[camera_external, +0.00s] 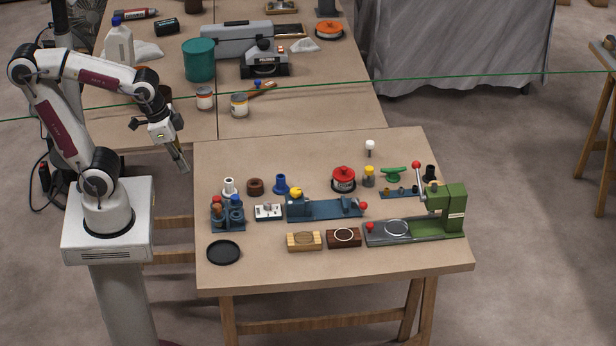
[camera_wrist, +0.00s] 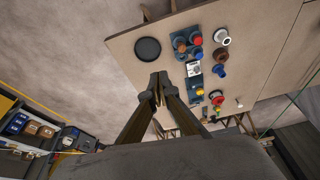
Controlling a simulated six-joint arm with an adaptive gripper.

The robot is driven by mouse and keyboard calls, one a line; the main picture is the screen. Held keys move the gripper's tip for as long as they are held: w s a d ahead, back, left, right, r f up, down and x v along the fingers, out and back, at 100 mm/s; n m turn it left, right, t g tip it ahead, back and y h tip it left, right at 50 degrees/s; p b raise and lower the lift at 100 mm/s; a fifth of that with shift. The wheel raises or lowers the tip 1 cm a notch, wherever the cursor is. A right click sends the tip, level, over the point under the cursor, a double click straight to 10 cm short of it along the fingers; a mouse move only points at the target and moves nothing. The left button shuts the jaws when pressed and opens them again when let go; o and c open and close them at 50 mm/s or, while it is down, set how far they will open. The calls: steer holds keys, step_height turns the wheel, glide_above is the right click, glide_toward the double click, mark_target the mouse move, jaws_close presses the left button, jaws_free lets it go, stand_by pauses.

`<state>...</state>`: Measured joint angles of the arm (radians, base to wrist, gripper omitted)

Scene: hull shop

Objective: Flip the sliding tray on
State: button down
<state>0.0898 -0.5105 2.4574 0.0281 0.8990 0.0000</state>
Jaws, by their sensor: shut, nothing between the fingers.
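A green press (camera_external: 455,205) stands at the right end of the near table. A flat grey tray (camera_external: 380,237) extends left from its base, with a pale ring on it and a red knob at its left end. A red-tipped lever rises from the press. A blue sliding fixture (camera_external: 325,207) with a yellow knob and a red end knob sits left of it. My gripper (camera_external: 185,168) is shut and empty, in the air off the table's left edge, far from the press. Its fingertips also show in the wrist view (camera_wrist: 158,88). The press is not clear in the wrist view.
A black round dish (camera_external: 223,252) lies at the table's front left. A blue holder (camera_external: 228,217), a small white switch block (camera_external: 268,212) and two wooden blocks, light (camera_external: 304,241) and dark (camera_external: 343,238), stand between. A red-topped tin (camera_external: 343,179) is behind. The table's front strip is clear.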

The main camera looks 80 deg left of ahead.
steer(key=w+d+f+m+y, duration=0.1)
steer(key=w+f+m, duration=0.4)
steer(key=w, duration=0.6)
steer(key=w+d+f+m+t+y, duration=0.1)
steer(key=w+d+f+m+y, duration=0.1)
steer(key=w+f+m, duration=0.4)
steer(key=w+d+f+m+t+y, duration=0.1)
steer(key=w+d+f+m, duration=0.2)
steer(key=w+m, duration=0.9)
steer(key=shift+w+d+f, duration=0.1)
steer(key=shift+w+f, duration=0.45)
steer(key=shift+w, duration=0.3)
steer(key=shift+w+d+f, duration=0.1)
steer(key=shift+w+f, duration=0.45)
steer(key=shift+w, duration=0.25)
steer(key=shift+w+d+f, duration=0.1)
steer(key=shift+w+f, duration=0.45)
steer(key=shift+w, duration=0.3)
steer(key=w+m, duration=0.1)
steer(key=m, duration=0.1)
steer(key=w+d+r+m+t, duration=0.1)
steer(key=w+m, duration=0.1)
steer(key=w+d+r+m, duration=0.1)
steer(key=m, duration=0.1)
steer(key=shift+w+d+r+t, duration=0.1)
steer(key=shift+w+r+t, duration=0.1)
steer(key=shift+w+t, duration=0.15)
steer(key=shift+f, duration=0.1)
